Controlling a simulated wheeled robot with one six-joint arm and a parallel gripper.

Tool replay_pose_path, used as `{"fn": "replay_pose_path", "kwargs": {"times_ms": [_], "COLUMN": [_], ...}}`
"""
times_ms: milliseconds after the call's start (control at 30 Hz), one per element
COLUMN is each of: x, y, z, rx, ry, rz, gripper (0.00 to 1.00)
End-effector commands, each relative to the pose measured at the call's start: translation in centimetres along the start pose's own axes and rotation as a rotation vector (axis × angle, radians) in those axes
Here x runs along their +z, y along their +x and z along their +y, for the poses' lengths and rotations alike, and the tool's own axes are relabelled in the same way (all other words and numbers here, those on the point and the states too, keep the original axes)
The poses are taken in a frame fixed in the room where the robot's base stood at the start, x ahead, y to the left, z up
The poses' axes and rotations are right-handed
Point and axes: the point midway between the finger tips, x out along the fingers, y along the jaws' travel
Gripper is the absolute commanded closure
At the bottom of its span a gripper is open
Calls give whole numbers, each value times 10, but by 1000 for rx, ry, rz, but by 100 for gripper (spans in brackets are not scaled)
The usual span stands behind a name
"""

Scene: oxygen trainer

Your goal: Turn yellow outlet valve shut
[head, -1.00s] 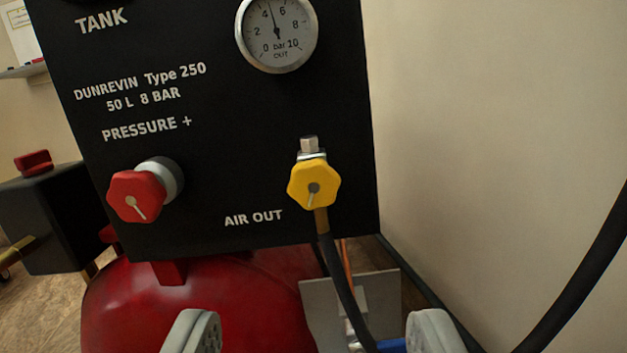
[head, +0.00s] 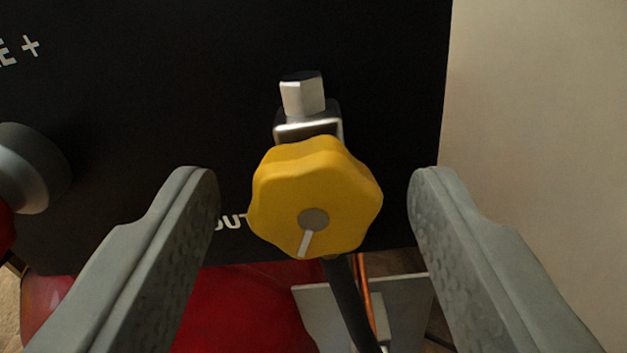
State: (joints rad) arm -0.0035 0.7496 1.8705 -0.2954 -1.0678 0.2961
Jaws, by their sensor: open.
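The yellow outlet valve (head: 335,185) is a lobed knob on the black panel, close in front of me. Its grey hub carries a pale pointer line that points down and slightly left. A metal fitting (head: 303,98) stands just above and behind the knob. My gripper (head: 315,185) is open, with one grey finger to the left of the knob and one to the right. Gaps show between both fingers and the knob, so I see no touch. The "AIR OUT" label is mostly hidden behind the left finger.
The black panel (head: 180,80) fills the back, with a pale wall (head: 540,120) to the right. A red knob with a grey collar (head: 35,168) is at the left edge. Below are the red tank (head: 240,310), a dark hose (head: 348,300) and a grey plate (head: 318,310).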

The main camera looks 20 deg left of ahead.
Motion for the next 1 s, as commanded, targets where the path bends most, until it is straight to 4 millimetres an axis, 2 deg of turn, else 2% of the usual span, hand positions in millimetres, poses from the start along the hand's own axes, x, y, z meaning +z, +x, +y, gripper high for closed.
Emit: {"fn": "replay_pose_path", "kwargs": {"times_ms": [200,267,433,467,767,1000], "x": [0,0,0,0,0,0], "y": [0,0,0,0,0,0], "z": [0,0,0,0,0,0], "rx": [0,0,0,0,0,0], "ry": [0,0,0,0,35,168], "rz": [0,0,0,0,0,0], "gripper": [45,55,88,90,89,89]}}
